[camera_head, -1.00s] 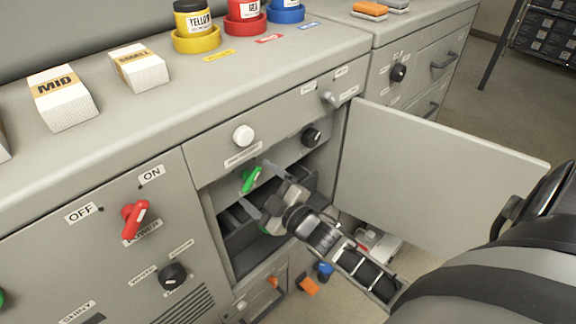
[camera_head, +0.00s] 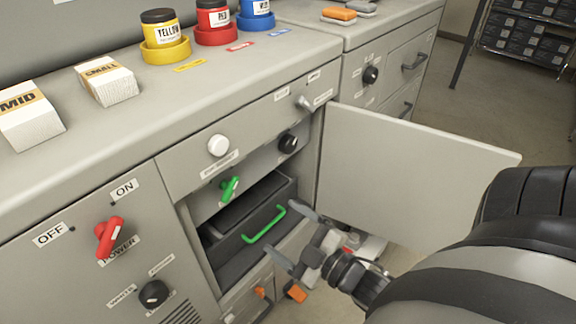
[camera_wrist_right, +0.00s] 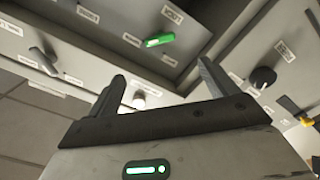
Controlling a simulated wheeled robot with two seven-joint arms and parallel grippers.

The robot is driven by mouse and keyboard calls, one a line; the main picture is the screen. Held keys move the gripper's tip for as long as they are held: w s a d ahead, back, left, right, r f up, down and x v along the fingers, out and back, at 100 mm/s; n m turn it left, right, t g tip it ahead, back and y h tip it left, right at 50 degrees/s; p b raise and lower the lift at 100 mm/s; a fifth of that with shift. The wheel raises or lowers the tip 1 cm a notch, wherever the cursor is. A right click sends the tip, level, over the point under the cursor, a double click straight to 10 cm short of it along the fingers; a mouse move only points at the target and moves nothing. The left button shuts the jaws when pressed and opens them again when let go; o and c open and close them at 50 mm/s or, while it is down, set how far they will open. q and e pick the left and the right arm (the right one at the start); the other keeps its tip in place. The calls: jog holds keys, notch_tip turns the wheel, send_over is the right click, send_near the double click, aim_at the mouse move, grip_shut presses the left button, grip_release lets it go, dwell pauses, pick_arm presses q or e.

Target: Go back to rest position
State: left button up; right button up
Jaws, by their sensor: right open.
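My right gripper (camera_head: 291,234) is open and empty in front of the open compartment of the grey machine. Its two fingers stand apart in the right wrist view (camera_wrist_right: 162,88). A dark drawer (camera_head: 232,256) with a green handle (camera_head: 264,224) sits in the compartment, left of the gripper and apart from its fingers. A green knob (camera_head: 229,188) is above the drawer; a green knob also shows in the right wrist view (camera_wrist_right: 160,40). My left gripper is not in view.
The open cabinet door (camera_head: 415,180) stands right of my right gripper, with my arm near it. A red power switch (camera_head: 109,237) is on the left panel. Paper stacks (camera_head: 107,84) and yellow, red and blue jars (camera_head: 160,30) stand on the counter.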

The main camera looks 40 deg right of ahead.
dwell(0.3)
jog(key=s+a+f+m+g, duration=0.2)
jog(key=a+f+m+g, duration=0.1)
jog(key=a, duration=0.3)
jog(key=s+a+f+m+g, duration=0.2)
jog(key=a+f+m+g, duration=0.2)
jog(key=a+f, duration=0.1)
jog(key=shift+s+a+m+y, duration=0.3)
jog(key=shift+a+m, duration=0.1)
jog(key=shift+a, duration=0.25)
